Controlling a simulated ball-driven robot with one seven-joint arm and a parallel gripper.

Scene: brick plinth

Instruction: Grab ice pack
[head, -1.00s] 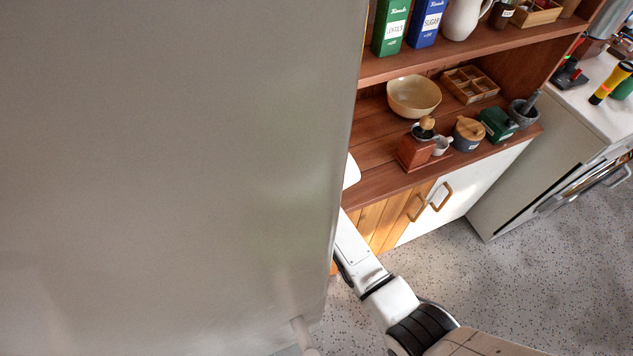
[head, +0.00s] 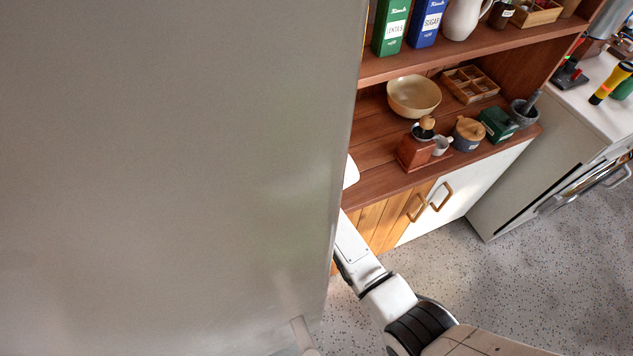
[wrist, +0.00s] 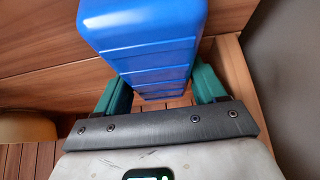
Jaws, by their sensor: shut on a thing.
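The ice pack (wrist: 150,45) is a blue, ribbed block in the wrist view. It stands out between the two green fingers of my gripper (wrist: 160,92), which are shut on its sides. In the head view a large grey panel covers the left half and hides both my gripper and the ice pack; only part of my arm shows at the panel's lower right edge.
In the wrist view, wooden boards (wrist: 38,60) lie behind the ice pack, with slats below. A dark surface (wrist: 292,80) is close on the right. In the head view a wooden shelf unit (head: 375,185) holds a bowl (head: 413,96), tins and boxes. Speckled floor (head: 540,290) is open at lower right.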

